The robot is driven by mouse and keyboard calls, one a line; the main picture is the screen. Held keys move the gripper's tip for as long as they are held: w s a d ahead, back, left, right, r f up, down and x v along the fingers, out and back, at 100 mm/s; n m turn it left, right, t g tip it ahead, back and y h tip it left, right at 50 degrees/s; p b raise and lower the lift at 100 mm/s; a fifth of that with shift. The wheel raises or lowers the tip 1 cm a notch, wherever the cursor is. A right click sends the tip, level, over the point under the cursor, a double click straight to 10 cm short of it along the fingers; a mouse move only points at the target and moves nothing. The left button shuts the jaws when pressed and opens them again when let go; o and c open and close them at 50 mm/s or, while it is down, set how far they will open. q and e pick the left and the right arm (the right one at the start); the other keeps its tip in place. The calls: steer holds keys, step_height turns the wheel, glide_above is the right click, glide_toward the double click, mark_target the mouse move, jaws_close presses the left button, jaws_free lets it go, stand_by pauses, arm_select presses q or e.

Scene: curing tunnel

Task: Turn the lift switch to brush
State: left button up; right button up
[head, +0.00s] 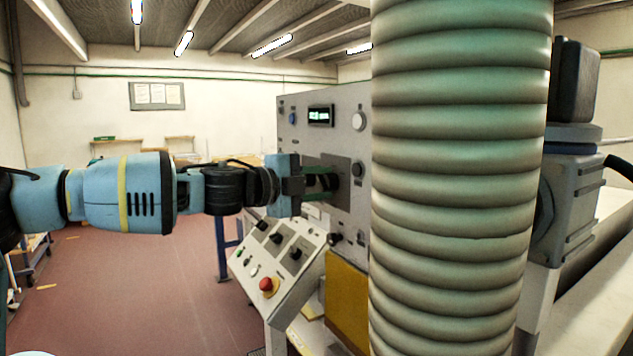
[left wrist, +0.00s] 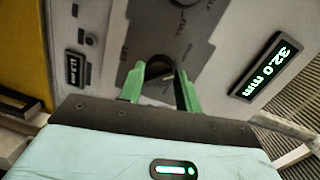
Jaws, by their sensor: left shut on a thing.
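My left gripper (head: 320,183) reaches in from the left to the upright grey control panel (head: 347,123). In the left wrist view its green fingers (left wrist: 160,74) are shut on a dark round knob (left wrist: 161,62), which looks like the lift switch. The knob sits on a dark grey plate (left wrist: 133,83). The fingers and the angle hide much of the knob, so its pointer setting and the labels around it cannot be read. A second dark knob (left wrist: 186,3) is on the same plate. My right gripper is not in view.
A lit display (left wrist: 267,66) reads 32.0 mm. Below the panel, a sloped console (head: 278,262) carries several knobs and a red emergency button (head: 269,285). A thick ribbed hose (head: 455,180) stands close on the right and hides part of the panel. Open floor lies left.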

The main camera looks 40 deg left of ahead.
arm_select(q)
steer(key=shift+r+n, duration=0.1)
steer(key=shift+n, duration=0.9)
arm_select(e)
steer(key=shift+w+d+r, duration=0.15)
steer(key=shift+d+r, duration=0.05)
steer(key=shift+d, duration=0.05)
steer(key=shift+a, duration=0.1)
arm_select(q)
steer(key=o, duration=1)
steer(key=shift+c, duration=0.2)
steer(key=shift+s+a+r+p, duration=0.1)
steer(key=shift+s+r+p, duration=0.05)
steer(key=shift+s+p, duration=0.2)
steer(key=p+v, duration=0.1)
steer(key=v, duration=0.6)
steer(key=shift+p, duration=0.3)
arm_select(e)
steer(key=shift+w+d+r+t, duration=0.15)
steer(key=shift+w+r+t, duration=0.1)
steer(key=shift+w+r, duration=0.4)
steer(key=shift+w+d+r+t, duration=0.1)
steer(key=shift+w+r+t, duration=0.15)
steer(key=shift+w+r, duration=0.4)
